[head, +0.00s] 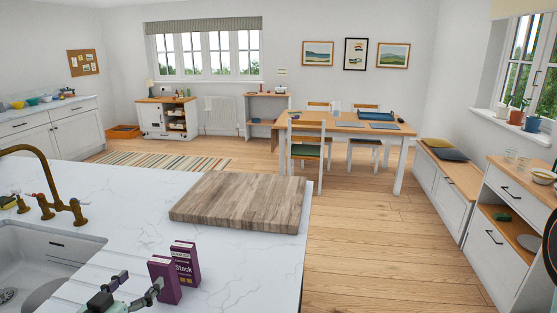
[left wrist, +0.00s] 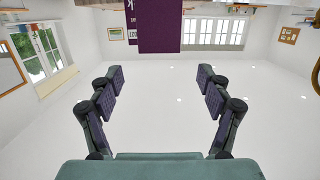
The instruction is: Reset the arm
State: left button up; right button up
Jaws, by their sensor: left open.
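My left gripper (head: 139,284) is at the bottom of the head view, above the white marble counter. In the left wrist view its two dark-padded fingers (left wrist: 160,78) stand wide apart with nothing between them. Two upright purple boxes stand on the counter close to the gripper's right. The nearer box (head: 164,278) seems very near one fingertip; I cannot tell whether they touch. The farther box (head: 187,262) has white lettering reading "Stack". A purple box (left wrist: 160,28) also shows at the top of the left wrist view, which is upside down. My right gripper is in neither view.
A wooden board (head: 240,202) lies on the marble counter (head: 110,195) beyond the boxes. A sink (head: 35,262) and brass tap (head: 45,180) are at the left. A dining table (head: 345,127) stands farther off, with open wooden floor (head: 370,245) at the right.

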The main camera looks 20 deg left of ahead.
aim_at(156, 266)
pick_arm(q)
jog(key=shift+f+b+x, duration=0.25)
jog(key=shift+b+x, duration=0.4)
jog(key=shift+x, duration=0.4)
jog(key=b+x, duration=0.2)
jog(key=shift+w+b, duration=0.25)
jog(key=shift+b, duration=0.15)
jog(key=b+x, duration=0.2)
jog(key=shift+w+a, duration=0.1)
jog(key=shift+w, duration=0.3)
jog(key=shift+w+b, duration=0.4)
jog(key=shift+b, duration=0.15)
jog(key=shift+w, duration=0.1)
